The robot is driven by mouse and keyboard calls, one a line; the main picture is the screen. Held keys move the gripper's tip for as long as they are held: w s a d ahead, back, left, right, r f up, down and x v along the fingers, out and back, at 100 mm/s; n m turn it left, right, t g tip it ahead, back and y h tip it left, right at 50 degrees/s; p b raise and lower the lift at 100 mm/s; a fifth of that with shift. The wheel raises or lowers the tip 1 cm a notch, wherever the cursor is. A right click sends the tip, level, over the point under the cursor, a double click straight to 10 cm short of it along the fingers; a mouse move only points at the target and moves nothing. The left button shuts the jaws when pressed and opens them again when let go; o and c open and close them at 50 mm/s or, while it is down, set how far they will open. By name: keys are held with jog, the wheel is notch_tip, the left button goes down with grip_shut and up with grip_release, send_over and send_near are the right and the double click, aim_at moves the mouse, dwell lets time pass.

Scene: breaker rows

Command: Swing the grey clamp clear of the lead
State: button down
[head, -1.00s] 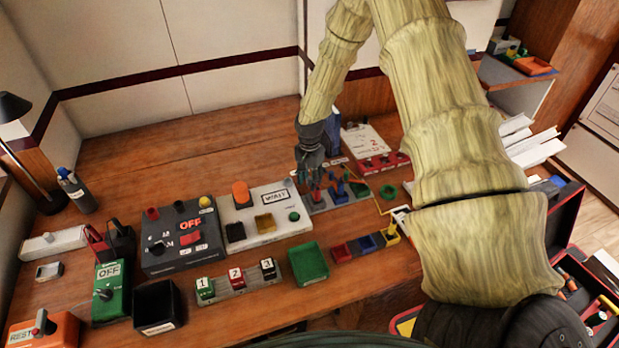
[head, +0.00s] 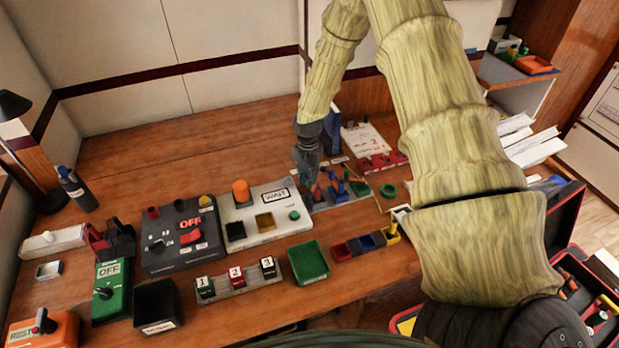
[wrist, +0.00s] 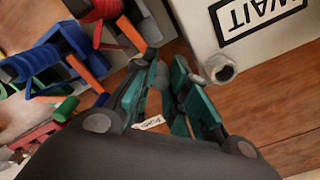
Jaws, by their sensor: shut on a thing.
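My gripper (head: 307,178) is low at the left end of the grey terminal strip (head: 347,198), beside the white WAIT box (head: 262,228). In the wrist view, its green-padded fingers (wrist: 166,82) are close together, shut on the grey clamp (wrist: 219,69). The clamp's round, hollow end sticks out to the right of the fingers, near the WAIT box. The part between the pads is mostly hidden. Red and blue pieces (wrist: 48,62) with orange strips lie left of the fingers. I cannot tell which of these is the lead.
A red block with a white card (head: 366,140) stands behind. A green tray (head: 309,262) and a tray of coloured compartments (head: 360,245) are in front. The desk's back left is clear.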

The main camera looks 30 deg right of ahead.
jog(key=n, duration=0.1)
jog(key=a+n, duration=0.1)
jog(key=n, duration=0.1)
jog(key=a+n, duration=0.1)
jog(key=n, duration=0.1)
jog(key=shift+s+a+n, duration=0.15)
jog(key=shift+a+n, duration=0.05)
jog(key=shift+n, duration=0.65)
jog(key=shift+s+a+n, duration=0.15)
jog(key=shift+a+n, duration=0.1)
jog(key=shift+n, duration=0.65)
jog(key=shift+s+a+n, duration=0.15)
jog(key=shift+a+n, duration=0.05)
jog(key=shift+n, duration=0.65)
jog(key=c, duration=1.4)
grip_release()
jog(key=shift+r, duration=0.1)
notch_tip(320, 180, up, 12)
jog(key=shift+f, duration=0.1)
